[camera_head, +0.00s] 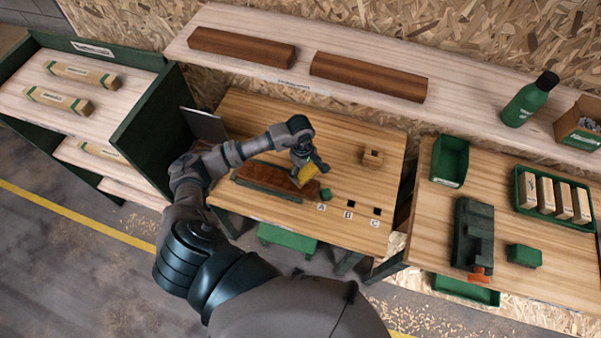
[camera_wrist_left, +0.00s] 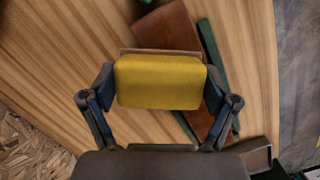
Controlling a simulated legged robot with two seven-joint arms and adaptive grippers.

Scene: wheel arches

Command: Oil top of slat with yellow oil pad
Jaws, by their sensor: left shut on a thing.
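The yellow oil pad (camera_head: 307,174) is held by my left gripper (camera_head: 303,168) at the right end of the slat. The brown slat (camera_head: 262,177) lies along the front left of the middle bench, between green holder parts (camera_head: 326,194). In the left wrist view, my left gripper (camera_wrist_left: 160,92) is shut on the yellow oil pad (camera_wrist_left: 160,82), one finger on each side. The slat (camera_wrist_left: 168,27) runs behind the pad, which hides part of it. I cannot tell whether pad and slat touch. My right gripper is not in view.
A green bottle (camera_head: 529,98) and green bins (camera_head: 450,161) stand at right. A dark panel (camera_head: 150,120) stands at left.

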